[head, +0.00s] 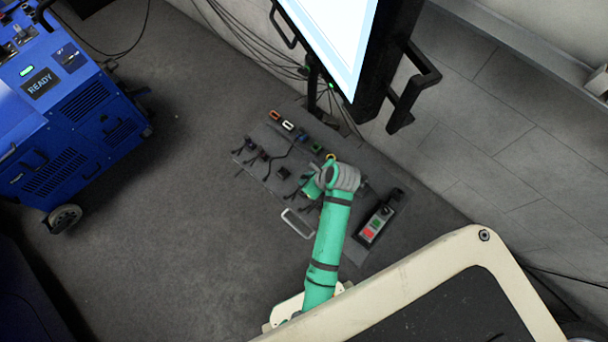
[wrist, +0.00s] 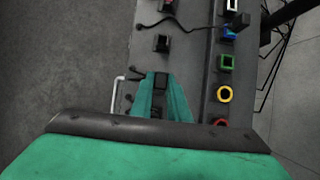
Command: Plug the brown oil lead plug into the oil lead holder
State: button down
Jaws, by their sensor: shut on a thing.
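My gripper (wrist: 161,88) points down over the dark lead panel (wrist: 196,80), with its two teal fingers shut on a dark plug (wrist: 160,80). Its colour reads nearly black, so I cannot confirm that it is the brown oil lead plug. In the head view my gripper (head: 312,187) is over the panel's middle, mostly covered by my wrist. To its right in the wrist view runs a row of coloured holders: white, blue (wrist: 229,33), green (wrist: 226,62), yellow (wrist: 224,94) and red (wrist: 221,122). I cannot tell which is the oil lead holder.
Other dark leads (wrist: 162,43) lie ahead of the gripper, one with a cable crossing toward the blue holder. A red and green button box (head: 375,225) is right of my arm. A screen (head: 335,35) stands behind the panel, and a blue cabinet (head: 75,110) at left.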

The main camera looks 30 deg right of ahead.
jog(key=shift+f, duration=0.1)
dwell(0.3)
jog(key=shift+f, duration=1.8)
jog(key=shift+f, duration=1.5)
dwell(0.4)
jog(key=c, duration=1.6)
grip_release()
jog(key=shift+s, duration=0.1)
jog(key=v, duration=1.1)
